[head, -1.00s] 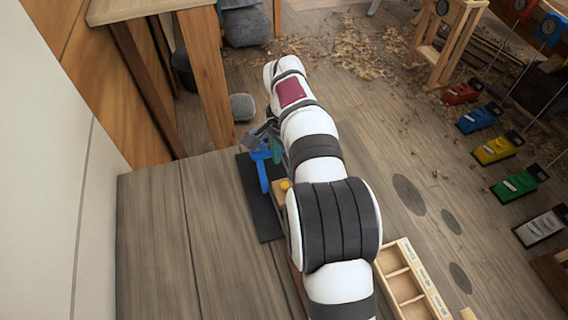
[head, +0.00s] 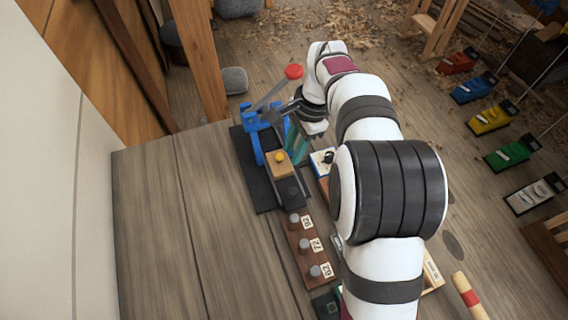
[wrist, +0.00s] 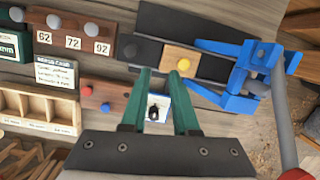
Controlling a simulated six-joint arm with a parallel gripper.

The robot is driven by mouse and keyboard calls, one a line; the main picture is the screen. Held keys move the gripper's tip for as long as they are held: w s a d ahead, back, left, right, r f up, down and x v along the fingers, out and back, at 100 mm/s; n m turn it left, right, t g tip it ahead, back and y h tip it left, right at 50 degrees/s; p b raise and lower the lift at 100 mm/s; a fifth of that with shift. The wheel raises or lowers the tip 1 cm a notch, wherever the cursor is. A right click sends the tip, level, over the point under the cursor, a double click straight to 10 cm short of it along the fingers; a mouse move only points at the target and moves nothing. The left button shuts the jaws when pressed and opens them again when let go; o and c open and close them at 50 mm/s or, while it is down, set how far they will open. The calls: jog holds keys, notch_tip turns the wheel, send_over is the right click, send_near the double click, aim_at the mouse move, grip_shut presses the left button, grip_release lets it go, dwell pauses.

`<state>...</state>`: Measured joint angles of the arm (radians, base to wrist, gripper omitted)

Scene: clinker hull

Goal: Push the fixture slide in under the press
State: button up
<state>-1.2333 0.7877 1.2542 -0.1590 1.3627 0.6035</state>
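The fixture slide shows as a wooden block (head: 281,170) with a yellow knob, on a dark rail beside the blue press (head: 256,135). In the wrist view the block (wrist: 180,59) lies left of the blue press (wrist: 238,73), apart from its frame. The press has a grey lever with a red knob (head: 294,72), standing up at a slant. My gripper (head: 297,147) is to the right of the slide in the head view. In the wrist view its green fingers (wrist: 156,73) are apart and empty, their tips near the block's lower left. Contact cannot be told.
A white panel with a black switch (wrist: 156,107) shows between and below the fingers. A wooden strip of numbered pegs (head: 306,245) stands near the slide's near end. A compartment box (wrist: 38,112) is at left in the wrist view. The bench left of the press is clear.

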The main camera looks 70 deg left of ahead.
jog(key=w+d+m+g+y, duration=0.1)
jog(key=d+m, duration=0.1)
jog(key=d, duration=0.1)
jog(key=w+d+m+g+y, duration=0.1)
jog(key=d+m, duration=0.1)
jog(key=d, duration=0.1)
jog(key=w+d+m+y, duration=0.1)
jog(key=d+m, duration=0.2)
jog(key=d, duration=0.1)
jog(key=shift+w+r+g+y, duration=0.15)
jog(key=shift+r+g+y, duration=0.15)
jog(key=shift+g+y, duration=0.1)
grip_shut()
jog(key=w+d+m+t+y, duration=0.2)
jog(key=d+m+y, duration=0.1)
jog(key=d+m, duration=0.45)
jog(key=x, duration=0.6)
jog(key=s+x, duration=0.1)
jog(key=x, duration=0.2)
jog(key=shift+f, duration=0.25)
jog(key=a, duration=0.1)
jog(key=s+a, duration=0.1)
jog(key=a+f, duration=0.1)
jog(key=shift+s+a, duration=0.1)
jog(key=shift+s, duration=0.25)
jog(key=shift+s+a+f, duration=0.1)
jog(key=shift+s+a, duration=0.05)
jog(key=shift+a, duration=0.25)
